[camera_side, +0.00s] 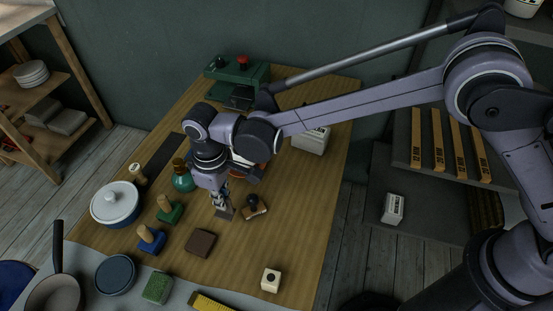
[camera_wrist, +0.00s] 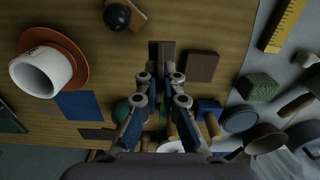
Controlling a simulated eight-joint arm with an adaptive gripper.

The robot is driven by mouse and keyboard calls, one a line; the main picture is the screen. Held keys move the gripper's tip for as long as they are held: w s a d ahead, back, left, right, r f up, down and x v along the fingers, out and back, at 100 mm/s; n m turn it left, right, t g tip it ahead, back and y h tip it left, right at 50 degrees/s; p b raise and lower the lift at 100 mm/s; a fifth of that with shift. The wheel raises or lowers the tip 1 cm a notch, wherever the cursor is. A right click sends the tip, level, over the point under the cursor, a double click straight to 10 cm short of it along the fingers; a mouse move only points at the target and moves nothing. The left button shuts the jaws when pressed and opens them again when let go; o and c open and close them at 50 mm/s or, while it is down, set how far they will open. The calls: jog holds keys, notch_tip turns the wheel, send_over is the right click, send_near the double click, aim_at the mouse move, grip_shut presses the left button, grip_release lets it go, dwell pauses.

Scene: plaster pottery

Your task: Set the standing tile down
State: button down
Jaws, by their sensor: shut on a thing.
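My gripper (camera_side: 222,198) points down over the middle of the wooden table. It is shut on a narrow greyish-brown tile (camera_side: 225,213), which stands on edge. In the wrist view the tile (camera_wrist: 162,54) extends beyond the fingertips of my gripper (camera_wrist: 161,84). I cannot tell whether its lower edge touches the table. A dark brown square tile (camera_side: 201,243) lies flat nearby, in front of the gripper. It also shows right of the held tile in the wrist view (camera_wrist: 201,66).
A black-knobbed stamp (camera_side: 254,205) lies close right of the gripper. Green (camera_side: 169,213) and blue (camera_side: 151,241) stamps and a green bottle (camera_side: 183,179) stand left. A white cup (camera_wrist: 40,73) sits on an orange saucer (camera_wrist: 82,64). Bare wood surrounds the flat tile's right side.

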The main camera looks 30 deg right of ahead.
aim_at(219, 216)
jog(key=shift+s+a+f, duration=0.25)
jog(key=shift+a+f, duration=0.45)
jog(key=shift+a, duration=0.25)
jog(key=shift+f, duration=1.95)
jog(key=c, duration=1.5)
grip_release()
jog(key=shift+f, duration=0.1)
